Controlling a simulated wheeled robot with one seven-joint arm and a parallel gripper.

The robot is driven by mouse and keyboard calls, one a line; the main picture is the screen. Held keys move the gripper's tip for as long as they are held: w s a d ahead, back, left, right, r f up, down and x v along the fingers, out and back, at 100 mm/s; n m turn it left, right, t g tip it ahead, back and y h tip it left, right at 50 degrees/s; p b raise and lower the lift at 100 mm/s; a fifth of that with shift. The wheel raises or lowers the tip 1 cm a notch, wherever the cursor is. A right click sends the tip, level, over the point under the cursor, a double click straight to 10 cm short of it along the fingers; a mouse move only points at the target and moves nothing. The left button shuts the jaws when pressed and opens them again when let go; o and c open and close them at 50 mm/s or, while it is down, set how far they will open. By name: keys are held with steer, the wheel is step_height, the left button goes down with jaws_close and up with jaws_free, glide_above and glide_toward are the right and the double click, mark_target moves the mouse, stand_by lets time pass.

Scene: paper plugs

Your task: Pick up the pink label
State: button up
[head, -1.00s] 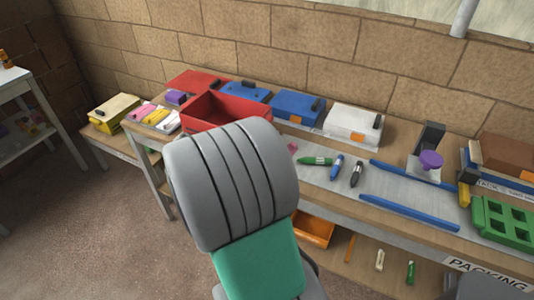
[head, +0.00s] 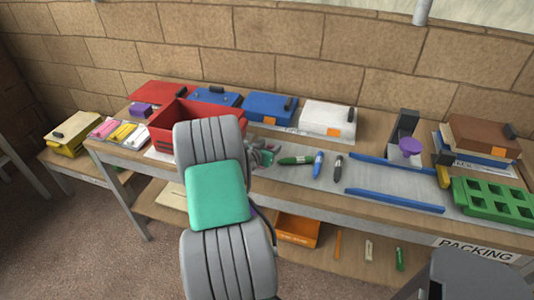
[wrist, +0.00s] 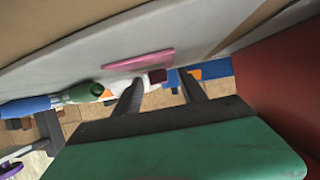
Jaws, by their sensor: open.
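The pink label (wrist: 138,60) shows in the wrist view as a thin flat strip on the pale mat, just beyond my fingertips. My gripper (wrist: 160,78) is open, with its two fingers apart and nothing seen held between them. The fingers look apart from the label, though the exact gap cannot be told. In the head view my gripper (head: 264,155) is low over the bench, between the red bin and the green marker. My arm and gripper hide most of that spot there, so the label cannot be made out clearly.
The red bin (head: 166,122) stands close beside my gripper. The green marker (head: 296,160), blue marker (head: 318,164) and black marker (head: 338,167) lie to the right. Blue rails (head: 394,200) lie farther right. Blue (head: 268,108) and white (head: 328,119) boxes line the back.

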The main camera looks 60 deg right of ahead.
jaws_close()
stand_by(0.4)
steer(key=shift+r, duration=0.15)
